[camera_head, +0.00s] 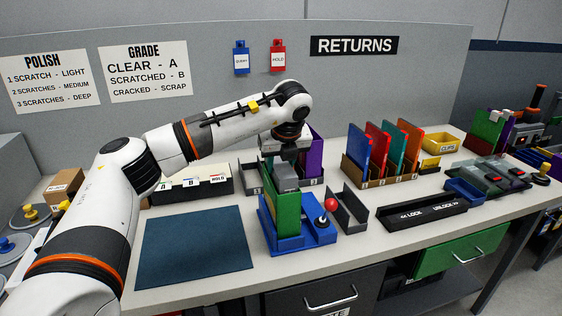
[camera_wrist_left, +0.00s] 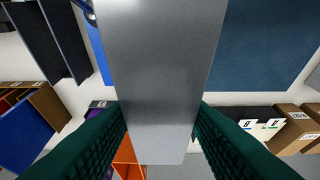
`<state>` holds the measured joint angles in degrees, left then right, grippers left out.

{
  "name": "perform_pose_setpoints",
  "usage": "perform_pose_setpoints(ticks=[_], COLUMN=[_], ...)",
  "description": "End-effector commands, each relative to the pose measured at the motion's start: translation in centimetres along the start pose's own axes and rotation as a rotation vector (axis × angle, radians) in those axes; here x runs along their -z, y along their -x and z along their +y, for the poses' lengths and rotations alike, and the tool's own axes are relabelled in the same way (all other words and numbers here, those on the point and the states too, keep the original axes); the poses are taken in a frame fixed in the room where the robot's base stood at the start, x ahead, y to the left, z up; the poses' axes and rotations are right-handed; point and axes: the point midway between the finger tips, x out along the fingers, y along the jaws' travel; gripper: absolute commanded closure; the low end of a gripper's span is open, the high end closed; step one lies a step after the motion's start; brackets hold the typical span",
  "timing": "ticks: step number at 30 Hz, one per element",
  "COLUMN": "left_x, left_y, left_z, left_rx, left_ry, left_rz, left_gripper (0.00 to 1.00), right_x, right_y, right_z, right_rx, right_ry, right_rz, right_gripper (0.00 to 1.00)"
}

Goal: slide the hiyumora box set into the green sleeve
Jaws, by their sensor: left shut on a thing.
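My left gripper (camera_head: 288,152) is shut on a plain grey box (camera_head: 286,178); no name on it is readable. In the left wrist view the grey box (camera_wrist_left: 160,75) fills the middle, between the dark green finger pads of my left gripper (camera_wrist_left: 160,118). The green sleeve (camera_head: 287,216) stands upright in a blue holder (camera_head: 291,244) on the bench, directly below the gripper. The box's lower end meets the sleeve's top in the picture; I cannot tell whether it is inside. My right gripper is not in view.
A red-knobbed lever (camera_head: 331,204) is on the holder's right side. A dark blue mat (camera_head: 195,247) lies clear to the left. A grey divider (camera_head: 348,210), a rack of coloured cases (camera_head: 380,180) and a black lock bar (camera_head: 421,214) stand to the right. A file box (camera_head: 192,190) is behind the mat.

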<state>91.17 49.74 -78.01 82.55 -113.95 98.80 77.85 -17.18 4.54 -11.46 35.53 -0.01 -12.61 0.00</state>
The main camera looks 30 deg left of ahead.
Motion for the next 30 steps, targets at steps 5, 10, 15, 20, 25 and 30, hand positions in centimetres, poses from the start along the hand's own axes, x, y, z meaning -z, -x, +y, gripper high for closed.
perform_pose_setpoints(ticks=[5, 10, 15, 20, 25, 30], left_x=[-0.22, -0.24, -0.24, -0.24, -0.25, -0.28], left_y=[-0.57, -0.64, -0.63, -0.63, -0.65, -0.69], left_z=[0.01, 0.01, 0.01, 0.01, 0.01, 0.00], left_rx=[-0.002, -0.002, -0.002, -0.002, -0.001, -0.001], left_ry=[0.001, 0.001, 0.001, 0.001, 0.001, 0.000], left_rz=[0.002, 0.002, 0.002, 0.002, 0.001, 0.001], left_gripper=[1.00, 1.00, 1.00, 1.00, 0.34, 0.34], right_x=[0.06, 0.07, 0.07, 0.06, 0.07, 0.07], right_y=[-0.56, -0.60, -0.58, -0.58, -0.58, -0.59], right_z=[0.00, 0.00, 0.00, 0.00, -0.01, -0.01], right_rx=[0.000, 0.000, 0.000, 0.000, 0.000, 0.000], right_ry=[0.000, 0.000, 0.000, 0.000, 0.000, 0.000], right_rz=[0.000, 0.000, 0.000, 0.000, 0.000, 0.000], right_gripper=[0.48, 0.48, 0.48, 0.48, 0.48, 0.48])
